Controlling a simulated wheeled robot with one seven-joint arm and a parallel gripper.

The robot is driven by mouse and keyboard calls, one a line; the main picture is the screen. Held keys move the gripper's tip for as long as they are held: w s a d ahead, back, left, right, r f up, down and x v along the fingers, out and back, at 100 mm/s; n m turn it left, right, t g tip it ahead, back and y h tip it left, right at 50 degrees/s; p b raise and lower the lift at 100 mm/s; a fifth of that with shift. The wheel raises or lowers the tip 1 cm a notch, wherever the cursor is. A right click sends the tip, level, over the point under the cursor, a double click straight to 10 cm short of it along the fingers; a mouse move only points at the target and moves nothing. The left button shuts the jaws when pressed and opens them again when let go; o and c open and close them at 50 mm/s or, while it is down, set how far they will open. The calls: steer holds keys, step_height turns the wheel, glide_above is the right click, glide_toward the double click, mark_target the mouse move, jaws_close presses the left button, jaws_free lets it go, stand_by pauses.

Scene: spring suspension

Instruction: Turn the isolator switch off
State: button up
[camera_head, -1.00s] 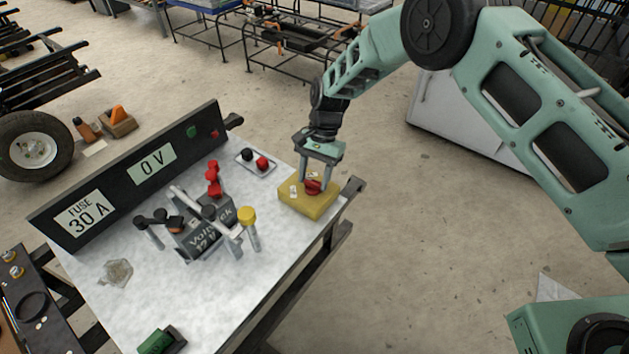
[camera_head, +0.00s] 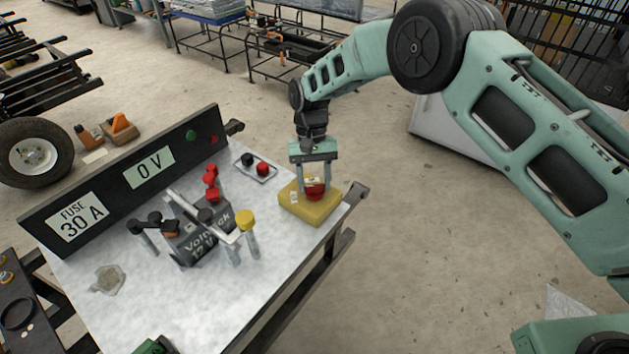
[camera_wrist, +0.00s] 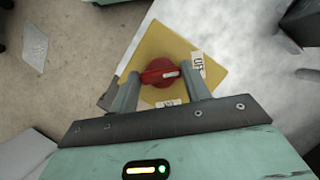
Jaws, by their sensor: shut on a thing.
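The isolator switch is a yellow box (camera_head: 299,212) with a red rotary knob (camera_head: 314,190) on top, at the right end of the grey bench top. My gripper (camera_head: 314,186) points down over it, shut on the red knob. In the wrist view the knob (camera_wrist: 160,73) sits between my two fingertips (camera_wrist: 162,88), its handle lying across the picture with a pale mark at its right end. A label (camera_wrist: 198,65) at the yellow box's right edge seems to read "OFF"; another label at its lower edge is partly hidden.
A black panel (camera_head: 110,185) along the back of the bench shows "0 V" and "FUSE 30 A".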

stand_by(0.4)
steer(key=o, duration=1)
steer(key=d+v, duration=0.1)
steer(key=v, duration=1.6)
steer(key=shift+a+r, duration=0.25)
steer(key=shift+a, duration=0.25)
